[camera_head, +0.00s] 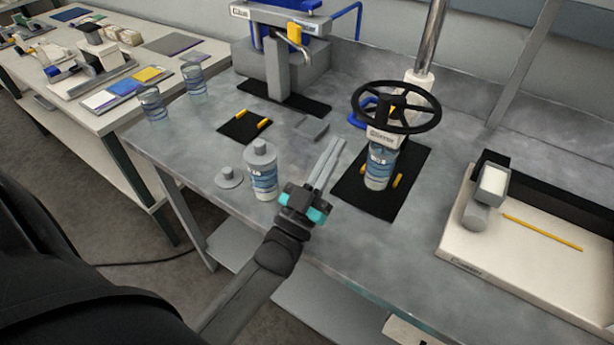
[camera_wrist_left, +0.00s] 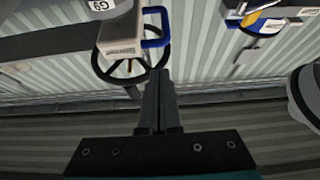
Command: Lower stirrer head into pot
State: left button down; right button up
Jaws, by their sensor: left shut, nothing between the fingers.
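The stirrer stands on the grey bench with a black handwheel (camera_head: 396,107), a pale head block (camera_head: 384,137) and a steel column (camera_head: 431,40). A grey-and-blue pot (camera_head: 378,170) stands upright on a black mat right under the head block. Whether the head reaches inside the pot is hidden. My left gripper (camera_head: 333,152) is shut and empty, its fingers together, to the left of the pot and apart from it. In the left wrist view the shut fingers (camera_wrist_left: 158,100) point towards the handwheel (camera_wrist_left: 104,68) and the head block (camera_wrist_left: 121,36). My right gripper is out of view.
A lidded pot (camera_head: 262,174) and a loose lid (camera_head: 229,177) are near my left gripper. Another stand with a spout (camera_head: 280,65) is behind. A white tray (camera_head: 475,262) with a yellow stick is at the right. The bench's front middle is clear.

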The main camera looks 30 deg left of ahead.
pick_arm(q)
jog(key=s, duration=0.9)
jog(key=shift+a, duration=0.2)
jog(key=shift+r, duration=0.1)
